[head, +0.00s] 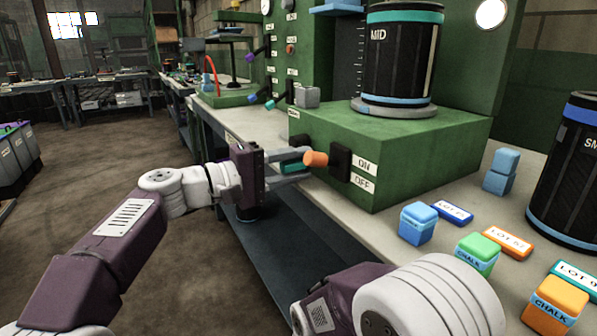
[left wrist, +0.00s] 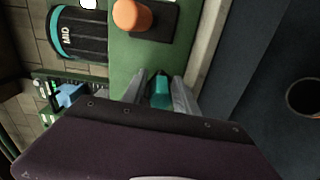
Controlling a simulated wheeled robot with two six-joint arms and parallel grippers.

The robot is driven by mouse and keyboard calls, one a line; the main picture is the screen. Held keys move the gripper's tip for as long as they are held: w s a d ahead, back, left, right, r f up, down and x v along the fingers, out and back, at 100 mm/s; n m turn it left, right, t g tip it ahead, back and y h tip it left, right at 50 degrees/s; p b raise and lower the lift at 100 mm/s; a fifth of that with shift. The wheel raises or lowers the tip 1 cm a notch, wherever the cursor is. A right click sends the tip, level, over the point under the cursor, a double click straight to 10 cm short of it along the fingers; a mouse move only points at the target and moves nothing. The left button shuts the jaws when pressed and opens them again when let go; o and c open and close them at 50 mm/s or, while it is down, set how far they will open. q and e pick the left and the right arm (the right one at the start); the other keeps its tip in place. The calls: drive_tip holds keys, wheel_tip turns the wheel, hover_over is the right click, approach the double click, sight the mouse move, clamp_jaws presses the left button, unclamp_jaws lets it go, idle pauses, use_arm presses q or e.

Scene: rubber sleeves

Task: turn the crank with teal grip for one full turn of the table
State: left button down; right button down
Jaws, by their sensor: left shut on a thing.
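The teal grip (head: 291,168) of the crank stands out from the front of the green machine box (head: 400,145). My left gripper (head: 292,167) is shut on the teal grip, which also shows between its fingers in the left wrist view (left wrist: 160,92). The crank's arm is mostly hidden. A round turntable (head: 392,107) on top of the box carries a black drum marked MID (head: 402,55) with teal and blue bands. My right arm shows at the bottom of the head view, but its gripper is out of view.
An orange knob (head: 315,159) on a dark plate beside ON and OFF labels is close to my left fingers. Chalk boxes (head: 418,223), LOT tags (head: 508,241) and another drum (head: 568,180) stand on the bench at the right. Small levers stand behind the box.

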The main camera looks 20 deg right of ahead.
use_arm(q)
drive_tip(key=shift+w+f+m, duration=0.2)
drive_tip(key=shift+f+m, duration=0.1)
drive_tip(key=shift+m, duration=0.1)
drive_tip(key=shift+a+r+b, duration=0.1)
drive_tip(key=shift+r+b, duration=0.05)
drive_tip(key=shift+b, duration=0.15)
drive_tip(key=c, duration=1.2)
unclamp_jaws()
drive_tip(key=shift+w, duration=0.1)
drive_tip(key=shift+o, duration=0.2)
drive_tip(key=a, duration=0.9)
drive_tip(key=shift+s+p, duration=0.35)
